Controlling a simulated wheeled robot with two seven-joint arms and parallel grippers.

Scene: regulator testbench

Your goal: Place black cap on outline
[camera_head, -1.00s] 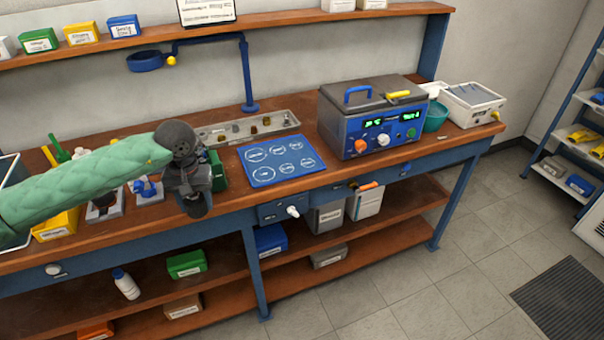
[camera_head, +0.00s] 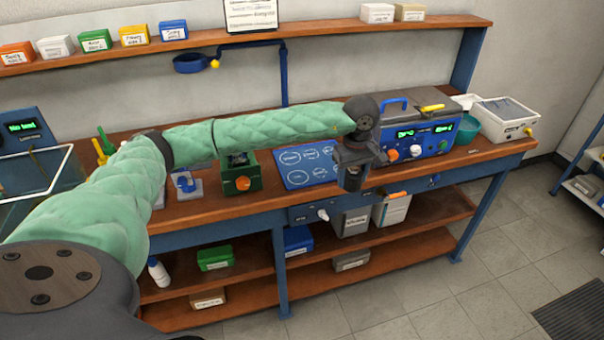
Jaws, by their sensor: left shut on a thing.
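The blue mat with white round outlines (camera_head: 292,177) lies on the bench. Its right part is hidden behind my left arm and gripper. My left gripper (camera_head: 352,184) hangs downward at the mat's right side, in front of the blue machine. It is shut on a small dark thing at its tips, which fits the black cap but is too dark and small to make out clearly. The gap between it and the mat or bench is hard to judge. My right gripper is not in view.
The blue machine (camera_head: 434,140) with green displays stands right of the mat. A green box with an orange knob (camera_head: 243,184) stands to the mat's left. A blue arm-like stand (camera_head: 284,75) rises behind. The bench's front edge runs below the gripper.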

